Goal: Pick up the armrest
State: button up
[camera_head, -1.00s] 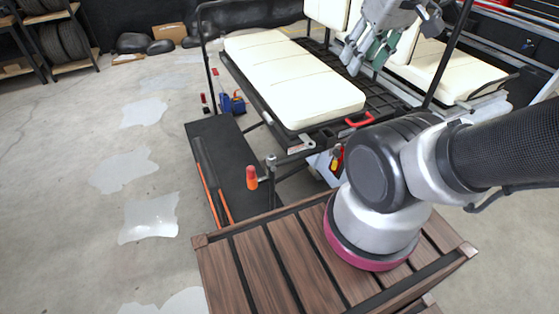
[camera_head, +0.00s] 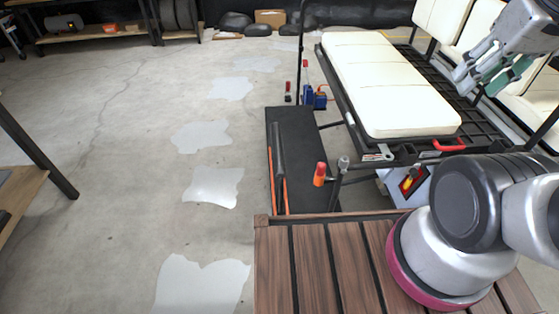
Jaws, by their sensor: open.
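My gripper (camera_head: 486,76) is at the upper right of the head view, pointing down and to the left, with its grey fingers and green pads apart. It appears over the black slatted deck beside the cream seat cushion (camera_head: 390,88), with nothing visible between the fingers. I cannot pick out the armrest for certain. A long dark bar (camera_head: 279,158) lies along the left side of the cart's black footboard (camera_head: 308,150), far from my gripper in the picture. Whether this bar is the armrest, I cannot tell.
A brown slatted wooden surface (camera_head: 310,262) fills the lower front, beneath my arm. An orange-handled tool (camera_head: 320,174) stands near the footboard, and a red handle (camera_head: 449,145) is at the cart's edge. Concrete floor (camera_head: 120,180) is open at left. A table (camera_head: 22,190) stands at far left.

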aim_at(280, 166)
jog(key=u, duration=0.75)
jog(key=i+j+u, duration=0.2)
jog(key=i+u, duration=0.15)
jog(key=i, duration=0.25)
jog(key=i+u, duration=0.35)
jog(key=i, duration=1.5)
jog(key=i+j+z, duration=0.1)
jog(key=i, duration=1.2)
jog(key=z, duration=0.4)
jog(key=i+z, duration=0.15)
jog(key=z, duration=0.25)
jog(key=j+z, duration=0.1)
jog(key=z, duration=0.3)
jog(key=i+z, duration=0.1)
jog(key=z, duration=0.3)
jog(key=j+z, duration=0.15)
jog(key=z, duration=2.55)
